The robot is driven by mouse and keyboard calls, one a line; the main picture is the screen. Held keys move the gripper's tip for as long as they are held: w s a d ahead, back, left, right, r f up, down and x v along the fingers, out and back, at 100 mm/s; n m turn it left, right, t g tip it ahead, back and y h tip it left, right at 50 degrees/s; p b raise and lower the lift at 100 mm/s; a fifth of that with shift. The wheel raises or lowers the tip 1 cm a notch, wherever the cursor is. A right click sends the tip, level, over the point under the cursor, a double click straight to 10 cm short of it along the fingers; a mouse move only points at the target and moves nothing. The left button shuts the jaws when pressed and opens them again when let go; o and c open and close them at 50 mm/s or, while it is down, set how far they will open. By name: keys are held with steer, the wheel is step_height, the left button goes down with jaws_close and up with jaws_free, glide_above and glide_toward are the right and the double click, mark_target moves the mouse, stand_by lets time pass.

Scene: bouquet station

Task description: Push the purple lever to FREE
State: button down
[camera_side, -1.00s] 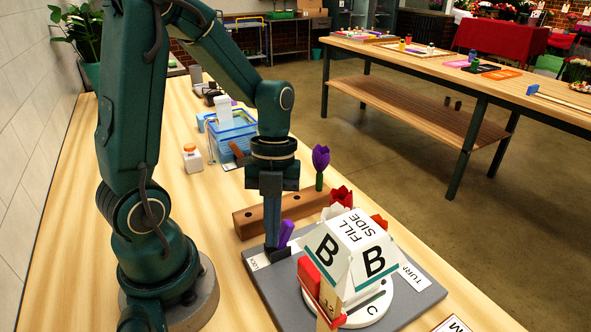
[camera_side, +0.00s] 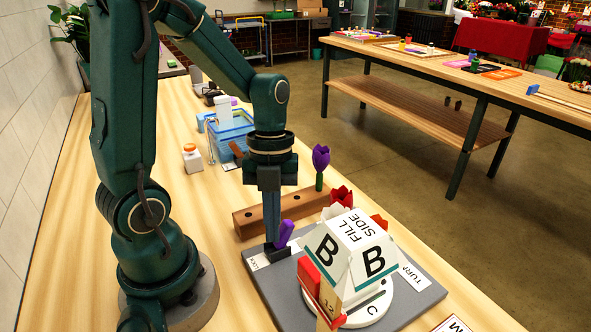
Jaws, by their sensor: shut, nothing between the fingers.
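The purple lever (camera_side: 284,233) stands tilted at the left back part of the grey base plate (camera_side: 266,290). My gripper (camera_side: 272,240) points down, shut and empty, just left of the lever. Its tips are very close to the lever; I cannot tell whether they touch. A white label (camera_side: 257,262) lies left of the lever, with its lettering partly cut off. No FREE marking is readable from here.
A white holder marked B and FILL SIDE (camera_side: 352,240) sits on a round white turntable (camera_side: 378,308) right of the lever. Behind stands a wooden block (camera_side: 300,208) with a purple tulip (camera_side: 320,160). A blue bin (camera_side: 231,125) is farther back.

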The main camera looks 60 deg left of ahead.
steer(key=shift+w+a+r, duration=0.1)
steer(key=shift+w+r, duration=0.05)
steer(key=shift+w, duration=0.15)
steer(key=shift+s+r, duration=0.2)
steer(key=shift+r, duration=2.75)
